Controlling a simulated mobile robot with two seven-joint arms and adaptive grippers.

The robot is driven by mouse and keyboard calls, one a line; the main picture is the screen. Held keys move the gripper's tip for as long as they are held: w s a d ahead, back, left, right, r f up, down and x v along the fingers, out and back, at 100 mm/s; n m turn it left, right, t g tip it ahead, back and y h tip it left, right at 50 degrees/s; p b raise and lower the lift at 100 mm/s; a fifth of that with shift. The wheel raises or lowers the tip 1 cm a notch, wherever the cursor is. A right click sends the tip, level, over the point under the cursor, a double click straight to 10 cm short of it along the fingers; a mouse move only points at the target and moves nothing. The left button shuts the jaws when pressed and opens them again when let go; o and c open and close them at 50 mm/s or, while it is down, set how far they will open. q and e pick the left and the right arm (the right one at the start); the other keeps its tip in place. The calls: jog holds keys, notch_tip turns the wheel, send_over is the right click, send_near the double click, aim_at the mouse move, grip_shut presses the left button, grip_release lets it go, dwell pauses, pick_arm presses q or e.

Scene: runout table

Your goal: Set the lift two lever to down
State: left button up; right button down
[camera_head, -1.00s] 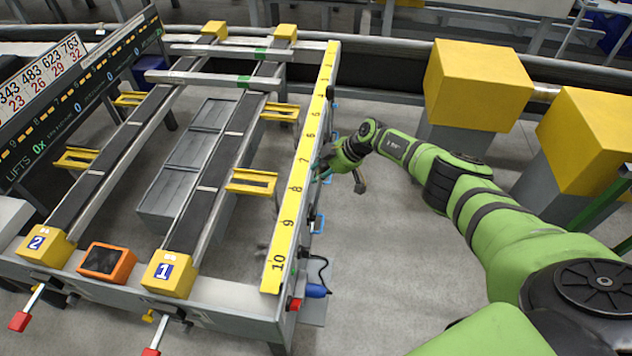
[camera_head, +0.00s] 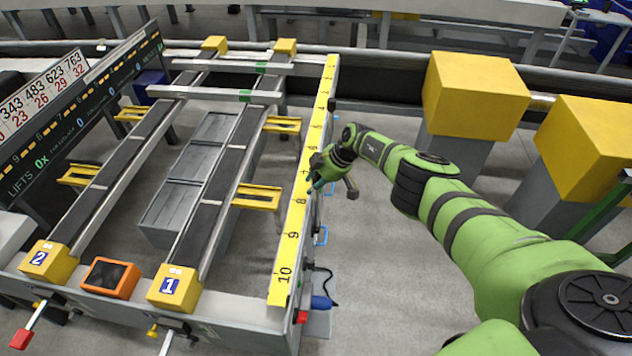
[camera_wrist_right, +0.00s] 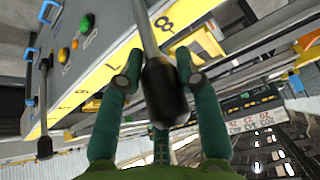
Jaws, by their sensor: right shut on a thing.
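My right gripper (camera_head: 316,180) is at the right edge of the table, over the yellow number strip between 7 and 8. In the right wrist view my right gripper (camera_wrist_right: 158,82) has its green fingers on either side of a lever with a grey rod and black knob (camera_wrist_right: 165,95), and is shut on it. A second black-knobbed lever (camera_wrist_right: 43,147) stands to the left in that view. In the head view a dark knob (camera_head: 351,192) shows just right of my gripper; I cannot tell which lever it belongs to. No lift label is readable. My left gripper is out of view.
The table's side panel (camera_wrist_right: 68,70) carries green, yellow and red buttons and blue handles. The yellow number strip (camera_head: 290,240) runs along the table's right edge. Yellow blocks on grey stands (camera_head: 470,92) stand to the right.

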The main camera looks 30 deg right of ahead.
aim_at(320, 177)
jog(key=c, duration=0.9)
grip_release()
jog(key=shift+w+a+r, duration=0.15)
jog(key=shift+a, duration=0.25)
jog(key=shift+c, duration=0.2)
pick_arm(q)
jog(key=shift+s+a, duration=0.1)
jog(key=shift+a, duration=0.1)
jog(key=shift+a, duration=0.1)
pick_arm(e)
jog(key=shift+d, duration=0.15)
jog(key=shift+d+r, duration=0.15)
jog(key=shift+d, duration=0.1)
jog(key=shift+s+d+r, duration=0.25)
jog(key=shift+s+r, duration=0.05)
jog(key=shift+r, duration=0.25)
jog(key=shift+s+d+r, duration=0.15)
jog(key=shift+s+r, duration=0.25)
jog(key=shift+r, duration=0.1)
jog(key=v, duration=0.9)
jog(key=shift+a, duration=0.3)
